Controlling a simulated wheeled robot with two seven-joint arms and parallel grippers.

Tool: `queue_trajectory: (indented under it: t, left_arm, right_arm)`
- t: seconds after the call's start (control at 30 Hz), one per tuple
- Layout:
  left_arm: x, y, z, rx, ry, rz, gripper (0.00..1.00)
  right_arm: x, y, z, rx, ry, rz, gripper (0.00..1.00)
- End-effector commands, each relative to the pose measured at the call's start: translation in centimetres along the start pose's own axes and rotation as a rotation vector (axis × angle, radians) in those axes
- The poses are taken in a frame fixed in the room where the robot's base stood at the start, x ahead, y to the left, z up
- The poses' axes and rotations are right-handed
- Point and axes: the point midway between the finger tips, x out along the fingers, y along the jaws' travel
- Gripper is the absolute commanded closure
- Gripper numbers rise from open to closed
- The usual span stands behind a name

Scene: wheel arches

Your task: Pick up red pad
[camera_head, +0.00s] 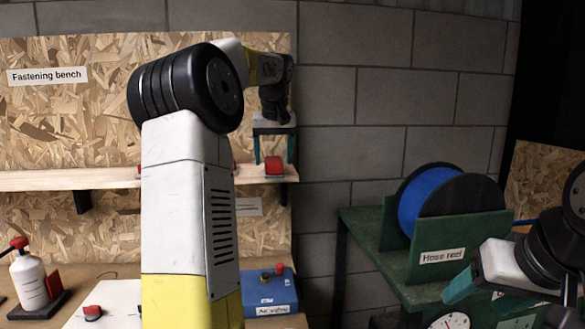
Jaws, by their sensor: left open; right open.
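A red pad (275,166) sits near the right end of the wooden wall shelf (70,179). My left gripper (274,160) points down over that end of the shelf. It is open, with its teal fingers to the left and right of the red pad as seen here; I cannot tell whether they touch it or how they line up in depth. Small bits of red also show on the shelf at both edges of my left arm, which hides most of them. My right gripper (485,302) is open and empty at the lower right, in front of the green stand.
A blue hose reel (438,207) stands on a green stand (385,262) at the right. Below the shelf are a white bottle (29,279) with a red cap and a blue box (268,297). The wall between shelf and reel is clear.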

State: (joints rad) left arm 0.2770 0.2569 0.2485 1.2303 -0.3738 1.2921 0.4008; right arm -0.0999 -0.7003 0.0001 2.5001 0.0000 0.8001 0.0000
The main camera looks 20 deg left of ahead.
Motion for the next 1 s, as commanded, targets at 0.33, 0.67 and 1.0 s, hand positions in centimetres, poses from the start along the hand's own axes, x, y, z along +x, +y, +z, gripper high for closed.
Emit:
queue_trajectory:
  t: [0.33,0.67,1.0]
  left_arm:
    - [1.9,0.0,0.0,-0.002,0.003,0.001,0.3]
    - [2.0,0.0,0.0,-0.002,0.002,0.0,0.3]
    - [2.4,0.0,0.2,-0.002,0.002,0.0,0.3]
  right_arm:
    - [0.0,0.0,0.0,0.0,0.0,0.0,0.37]
    - [0.0,0.0,0.0,0.0,0.0,0.0,0.37]
    - [0.0,0.0,0.0,0.0,0.0,0.0,0.37]
